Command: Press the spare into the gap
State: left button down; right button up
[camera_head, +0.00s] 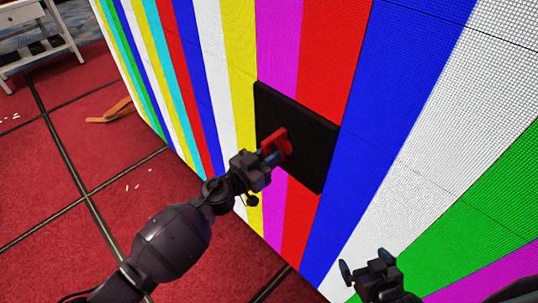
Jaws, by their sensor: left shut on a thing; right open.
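The spare is a dark square panel (310,150) with a red handle (276,143) on the side facing me. It lies against or just in front of the striped video wall (400,75), over the magenta and red stripes. A thin dark edge shows at its upper and right sides. I cannot tell whether it sits flush or stands out. The gap is not visible, and the panel may cover it. My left gripper (270,156) is shut on the red handle.
A white side table (40,30) stands at the far upper left. An orange-brown strip-like object (110,112) and small white scraps (138,187) lie on the red tiled floor (60,200). The floor left of the wall is mostly clear.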

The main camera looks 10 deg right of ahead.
pick_arm(q)
jog(key=shift+d+r, duration=0.15)
jog(key=shift+r, duration=0.05)
pick_arm(e)
jog(key=shift+s+d+f, duration=0.1)
jog(key=shift+s, duration=0.2)
pick_arm(q)
jog(key=shift+w+d, duration=0.2)
pick_arm(e)
jog(key=shift+w+r, duration=0.2)
jog(key=shift+w, duration=0.25)
jog(key=shift+s, duration=0.15)
jog(key=shift+s+f, duration=0.1)
pick_arm(q)
jog(key=shift+w+d, duration=0.1)
pick_arm(e)
jog(key=shift+s, duration=0.15)
pick_arm(q)
jog(key=shift+w+d, duration=0.1)
jog(key=shift+d, duration=0.05)
pick_arm(e)
jog(key=shift+w, duration=0.4)
pick_arm(q)
jog(key=shift+d, duration=0.1)
pick_arm(e)
jog(key=shift+s, duration=0.1)
jog(key=shift+s, duration=0.35)
